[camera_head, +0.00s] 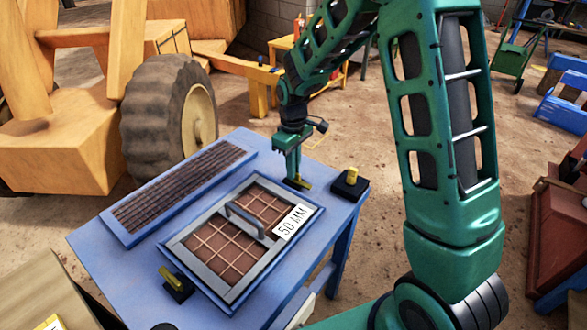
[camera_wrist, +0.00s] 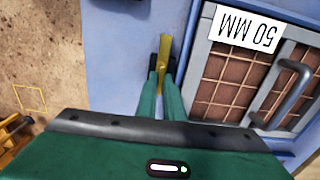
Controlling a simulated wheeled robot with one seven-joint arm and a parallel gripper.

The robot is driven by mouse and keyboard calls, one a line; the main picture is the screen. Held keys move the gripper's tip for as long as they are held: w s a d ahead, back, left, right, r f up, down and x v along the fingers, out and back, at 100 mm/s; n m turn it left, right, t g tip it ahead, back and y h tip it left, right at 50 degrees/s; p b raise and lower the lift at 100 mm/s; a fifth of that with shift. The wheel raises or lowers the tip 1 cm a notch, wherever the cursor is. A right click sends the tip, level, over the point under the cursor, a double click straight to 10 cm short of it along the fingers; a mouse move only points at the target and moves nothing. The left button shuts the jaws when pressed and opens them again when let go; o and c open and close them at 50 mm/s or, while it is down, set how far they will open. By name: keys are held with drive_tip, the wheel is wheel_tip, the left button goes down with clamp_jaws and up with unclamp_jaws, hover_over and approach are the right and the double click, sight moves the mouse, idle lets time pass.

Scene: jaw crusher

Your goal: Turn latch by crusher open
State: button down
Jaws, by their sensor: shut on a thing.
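My gripper (camera_head: 294,178) reaches down at the back edge of the blue table. It is shut on a yellow latch (camera_head: 304,185), whose base is mostly hidden by the fingers. In the wrist view the fingertips (camera_wrist: 161,80) pinch the latch (camera_wrist: 164,48), and its bar sticks out past them. A second yellow latch (camera_head: 352,175) stands on a black block at the table's right corner. A third yellow latch (camera_head: 172,277) sits on a dark block at the front left. I cannot tell from the views which machine is the crusher.
A framed grid screen (camera_head: 212,247) with a handle and a "50 MM" label lies on the blue table (camera_head: 100,235), beside the held latch. A long dark grating (camera_head: 180,187) lies left of it. A large wheel (camera_head: 168,118) stands behind the table.

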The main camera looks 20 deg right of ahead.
drive_tip(key=shift+w+d+r, duration=0.15)
drive_tip(key=shift+w, duration=0.1)
drive_tip(key=c, duration=2)
unclamp_jaws()
drive_tip(key=shift+o, duration=0.7)
drive_tip(key=shift+s, duration=0.15)
wheel_tip(320, 180, up, 10)
drive_tip(key=shift+r, duration=0.25)
